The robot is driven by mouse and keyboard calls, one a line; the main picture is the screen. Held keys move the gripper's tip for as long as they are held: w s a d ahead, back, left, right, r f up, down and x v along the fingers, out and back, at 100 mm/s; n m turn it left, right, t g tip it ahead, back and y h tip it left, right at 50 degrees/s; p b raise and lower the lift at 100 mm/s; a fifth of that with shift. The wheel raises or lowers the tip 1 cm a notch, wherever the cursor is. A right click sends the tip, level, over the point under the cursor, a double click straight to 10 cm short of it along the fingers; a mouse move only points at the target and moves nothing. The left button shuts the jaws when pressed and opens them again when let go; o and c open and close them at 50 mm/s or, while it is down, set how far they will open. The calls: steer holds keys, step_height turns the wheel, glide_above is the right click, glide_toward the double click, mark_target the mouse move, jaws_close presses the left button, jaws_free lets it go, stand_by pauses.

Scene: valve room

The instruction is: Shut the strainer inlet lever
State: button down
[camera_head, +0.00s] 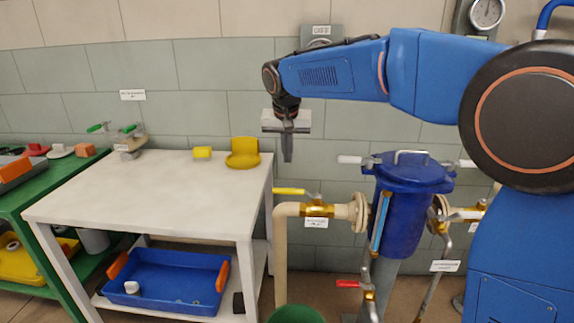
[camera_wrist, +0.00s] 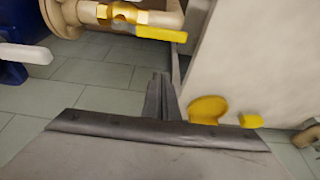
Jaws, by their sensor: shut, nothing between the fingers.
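The strainer is a blue lidded vessel (camera_head: 403,205) at the right of the head view. On its left inlet pipe sits a brass valve (camera_head: 318,208) with a yellow lever (camera_head: 290,191). The lever lies along the horizontal pipe, pointing left. In the wrist view the yellow lever (camera_wrist: 160,33) and brass valve body (camera_wrist: 122,13) show at the top. My gripper (camera_head: 288,155) points down above and behind the right end of the white table, up and left of the lever. Its fingers (camera_wrist: 162,98) are shut and empty, apart from the lever.
The white table (camera_head: 130,195) holds a yellow holder (camera_head: 243,155) and a small yellow block (camera_head: 202,152). A red lever (camera_head: 348,284) sits low beneath the strainer. A green bucket (camera_head: 297,314) stands below the inlet pipe. White handles flank the strainer lid.

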mark_target(297, 193)
steer(key=shift+s+f, duration=0.2)
steer(key=shift+f, duration=1.2)
steer(key=shift+s+f, duration=0.15)
steer(key=shift+f, duration=1.25)
steer(key=shift+s+f, duration=0.2)
steer(key=shift+f, duration=1.2)
steer(key=shift+s, duration=0.15)
